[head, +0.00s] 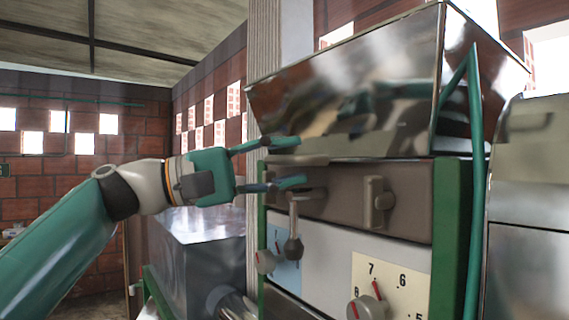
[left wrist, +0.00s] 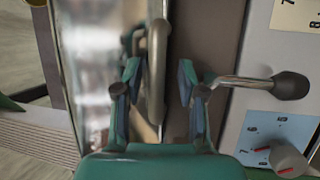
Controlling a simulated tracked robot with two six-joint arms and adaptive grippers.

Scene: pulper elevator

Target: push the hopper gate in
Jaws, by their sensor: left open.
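The shiny metal hopper (head: 350,85) stands above the brown front of the machine. A grey bar handle, which looks like the hopper gate's handle (head: 302,160), sits just under the hopper. In the left wrist view the handle (left wrist: 157,50) is a rounded bar lying between the fingers. My left gripper (head: 288,163) is open, with one finger above the handle and one below; it also shows in the left wrist view (left wrist: 160,75). I cannot tell whether either finger touches the bar. How far the gate is out cannot be told. My right gripper is out of view.
A lever with a dark knob (head: 293,248) hangs just below the left gripper. Below are a dial (head: 267,261) and a numbered dial (head: 367,308). A brown latch block (head: 378,202) is to the right. A metal box (head: 200,240) stands behind the arm.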

